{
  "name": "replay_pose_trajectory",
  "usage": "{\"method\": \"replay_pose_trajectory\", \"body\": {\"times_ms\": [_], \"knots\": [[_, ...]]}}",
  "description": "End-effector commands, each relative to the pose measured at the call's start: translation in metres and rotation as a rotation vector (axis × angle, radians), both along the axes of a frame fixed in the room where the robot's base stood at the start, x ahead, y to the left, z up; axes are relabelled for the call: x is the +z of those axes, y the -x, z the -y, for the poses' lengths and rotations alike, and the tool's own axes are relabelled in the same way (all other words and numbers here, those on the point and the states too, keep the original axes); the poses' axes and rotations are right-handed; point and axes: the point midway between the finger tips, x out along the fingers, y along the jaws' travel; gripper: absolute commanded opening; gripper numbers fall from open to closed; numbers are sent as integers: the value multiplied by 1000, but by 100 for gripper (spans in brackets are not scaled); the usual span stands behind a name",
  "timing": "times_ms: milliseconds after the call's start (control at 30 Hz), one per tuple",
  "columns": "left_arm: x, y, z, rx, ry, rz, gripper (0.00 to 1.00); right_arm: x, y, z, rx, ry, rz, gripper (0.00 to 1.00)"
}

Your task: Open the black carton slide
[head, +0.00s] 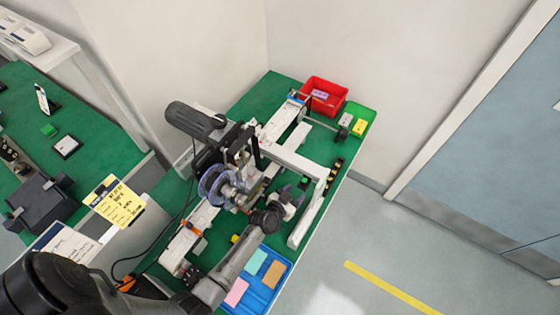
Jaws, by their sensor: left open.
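The coder machine stands on the green bench (252,97), with a black motor cylinder (188,119), clear reels (214,180) and a long pale rail (205,217). I cannot tell for sure which dark part is the black carton slide; a narrow black part with yellowish pieces (333,176) lies at the bench's right side. My left arm comes in from the lower left and crosses in front of the machine. My left gripper (294,201) is open and small in view, beside the reels and left of the pale frame leg. It hides part of the machine. My right gripper is not in view.
A blue tray (275,298) with coloured cards lies at the near end. The pale frame (310,167) rises close to my gripper. The floor at right is clear.

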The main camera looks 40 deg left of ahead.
Motion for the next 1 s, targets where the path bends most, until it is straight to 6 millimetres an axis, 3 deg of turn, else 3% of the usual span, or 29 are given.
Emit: {"method": "replay_pose_trajectory", "body": {"times_ms": [33, 100, 300, 600, 833, 1000], "knots": [[-6, -21, -11, 85, 0, 65, 52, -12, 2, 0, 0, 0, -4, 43], [-5, -41, -27, 198, -12, 143, 52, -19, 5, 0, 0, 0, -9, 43], [-8, -72, -60, 481, -49, 280, 52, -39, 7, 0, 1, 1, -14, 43], [-37, -80, -98, 825, -121, 343, 52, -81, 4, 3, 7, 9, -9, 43], [-44, -81, -108, 915, -143, 341, 52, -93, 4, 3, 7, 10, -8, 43], [-45, -93, -127, 924, -147, 343, 52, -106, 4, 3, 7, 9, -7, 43]]}}
